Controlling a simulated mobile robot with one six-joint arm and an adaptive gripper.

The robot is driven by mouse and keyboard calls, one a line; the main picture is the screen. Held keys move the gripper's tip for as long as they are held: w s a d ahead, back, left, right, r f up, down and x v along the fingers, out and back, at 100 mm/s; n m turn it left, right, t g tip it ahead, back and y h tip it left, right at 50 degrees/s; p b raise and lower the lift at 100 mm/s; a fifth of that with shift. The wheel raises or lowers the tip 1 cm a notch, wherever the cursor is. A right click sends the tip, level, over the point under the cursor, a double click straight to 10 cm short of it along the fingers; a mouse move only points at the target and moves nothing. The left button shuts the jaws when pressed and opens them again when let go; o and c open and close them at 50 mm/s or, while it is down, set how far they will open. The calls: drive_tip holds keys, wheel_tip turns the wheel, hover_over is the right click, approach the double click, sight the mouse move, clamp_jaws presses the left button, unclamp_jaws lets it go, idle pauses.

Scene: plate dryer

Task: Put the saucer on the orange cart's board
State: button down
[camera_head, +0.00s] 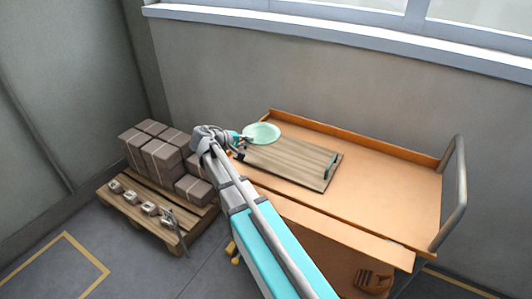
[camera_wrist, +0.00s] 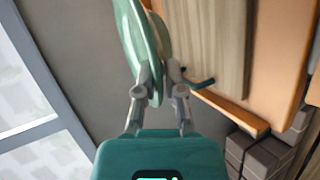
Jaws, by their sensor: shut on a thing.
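The pale green saucer (camera_head: 262,133) is held at the far left end of the orange cart (camera_head: 390,186), near the far end of the wooden board (camera_head: 290,161). My gripper (camera_head: 243,141) is shut on its rim. In the wrist view the saucer (camera_wrist: 140,40) rises from between the fingertips of my gripper (camera_wrist: 158,78), with the board (camera_wrist: 210,35) beside it to the right. I cannot tell whether the saucer touches the board. The board lies flat on the cart's top and has dark handles at its ends.
A pallet (camera_head: 150,217) with stacked brown boxes (camera_head: 158,152) and several small items stands left of the cart. A grey push handle (camera_head: 453,190) rises at the cart's right end. The wall and window sill (camera_head: 330,33) are behind. The cart's right part is clear.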

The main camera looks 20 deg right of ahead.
drive_tip(key=w+d+f+b, duration=0.1)
drive_tip(key=d, duration=0.1)
drive_tip(key=w+d+f+b, duration=0.1)
drive_tip(key=w, duration=0.1)
drive_tip(key=shift+w+d+f, duration=0.2)
drive_tip(key=shift+d+f, duration=0.1)
drive_tip(key=shift+d, duration=0.05)
drive_tip(key=b, duration=0.5)
hover_over(261, 156)
drive_tip(key=f, duration=0.4)
drive_tip(key=shift+s+a+f, duration=0.1)
drive_tip(key=shift+a+f, duration=0.15)
drive_tip(key=shift+f, duration=0.05)
drive_tip(key=shift+w+d+f+b, duration=0.3)
drive_tip(key=shift+f+b, duration=0.05)
drive_tip(key=shift+f, duration=0.2)
wheel_tip(261, 156, down, 3)
drive_tip(key=b, duration=0.3)
drive_tip(key=c, duration=1)
unclamp_jaws()
